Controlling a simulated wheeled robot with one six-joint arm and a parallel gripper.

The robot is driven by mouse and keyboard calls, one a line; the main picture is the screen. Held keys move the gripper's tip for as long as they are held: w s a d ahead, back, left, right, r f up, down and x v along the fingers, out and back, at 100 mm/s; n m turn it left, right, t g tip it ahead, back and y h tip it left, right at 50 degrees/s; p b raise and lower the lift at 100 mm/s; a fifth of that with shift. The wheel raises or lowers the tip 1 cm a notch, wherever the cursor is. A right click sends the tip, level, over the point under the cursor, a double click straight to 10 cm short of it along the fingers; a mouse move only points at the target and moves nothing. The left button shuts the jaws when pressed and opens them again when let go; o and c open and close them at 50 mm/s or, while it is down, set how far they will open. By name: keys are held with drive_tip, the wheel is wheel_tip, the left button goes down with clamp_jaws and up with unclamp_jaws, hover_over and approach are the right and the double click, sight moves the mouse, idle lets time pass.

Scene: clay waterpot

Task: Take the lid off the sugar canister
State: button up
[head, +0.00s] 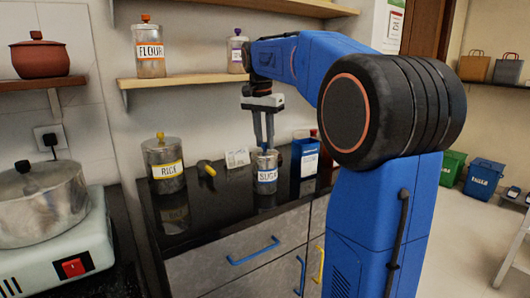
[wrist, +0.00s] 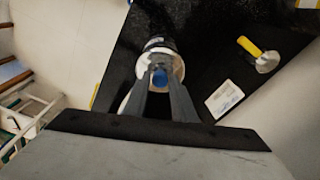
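The sugar canister (head: 266,174) is a grey metal jar with a white and blue SUGAR label. It stands upright on the black counter (head: 222,196). In the wrist view its round lid (wrist: 176,68) is partly covered by my fingers, with a blue knob (wrist: 159,77) at its middle. The lid appears seated on the canister. My gripper (head: 264,146) points straight down over the canister, its two fingers a narrow gap apart. In the wrist view my gripper (wrist: 161,84) has a finger on each side of the knob. Whether they press on it is unclear.
A blue box (head: 305,158) is close on the right. A shelf above holds a flour canister (head: 149,50).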

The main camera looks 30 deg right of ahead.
clamp_jaws()
drive_tip(key=shift+r, duration=0.1)
